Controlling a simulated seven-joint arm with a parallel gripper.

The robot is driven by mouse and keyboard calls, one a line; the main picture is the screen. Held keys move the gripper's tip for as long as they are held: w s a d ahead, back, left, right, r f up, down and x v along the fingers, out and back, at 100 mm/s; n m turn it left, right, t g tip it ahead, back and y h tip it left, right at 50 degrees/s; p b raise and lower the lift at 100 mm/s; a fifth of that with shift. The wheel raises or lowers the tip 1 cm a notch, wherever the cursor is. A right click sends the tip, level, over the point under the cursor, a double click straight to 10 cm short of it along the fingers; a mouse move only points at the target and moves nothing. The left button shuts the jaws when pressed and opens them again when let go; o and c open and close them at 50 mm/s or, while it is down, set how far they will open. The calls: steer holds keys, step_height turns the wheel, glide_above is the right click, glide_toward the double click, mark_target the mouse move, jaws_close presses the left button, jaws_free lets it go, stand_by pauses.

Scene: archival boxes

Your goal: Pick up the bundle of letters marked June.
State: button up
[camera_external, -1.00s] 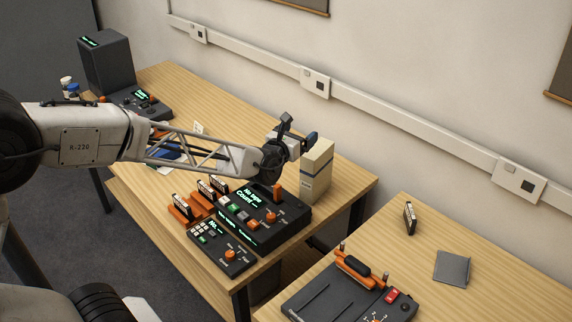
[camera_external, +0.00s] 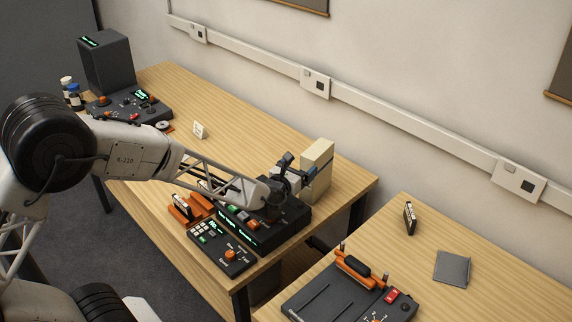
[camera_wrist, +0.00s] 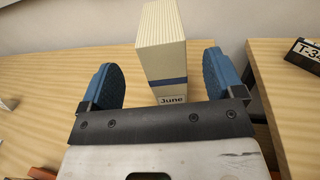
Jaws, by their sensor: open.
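The June bundle (camera_wrist: 162,50) is a tall cream block standing upright with a dark blue band and a label reading "June" in the wrist view. It also shows in the external view (camera_external: 318,168), at the right end of the long table. My gripper (camera_wrist: 163,80) is open, with one blue finger pad on each side of the bundle's near face in the picture. The bundle appears to stand just beyond or between the pads; the exact depth is hard to tell. In the external view my gripper (camera_external: 290,168) is at the bundle's left, and it hides part of it.
A black console (camera_external: 292,218) with orange knobs sits below my gripper. A smaller keypad unit (camera_external: 222,248) is in front of it. A second table (camera_external: 410,262) at right holds a dark device, a small label-bearing piece (camera_external: 409,218) and a grey plate (camera_external: 452,267). The wall is behind.

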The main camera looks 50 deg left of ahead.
mark_target(307, 161)
steer(key=shift+w+a, duration=0.15)
steer(key=shift+w, duration=0.65)
steer(key=shift+w, duration=0.1)
steer(key=shift+w+a, duration=0.2)
steer(key=shift+w, duration=1.05)
steer(key=shift+w+a, duration=0.2)
steer(key=shift+w, duration=1)
jaws_close()
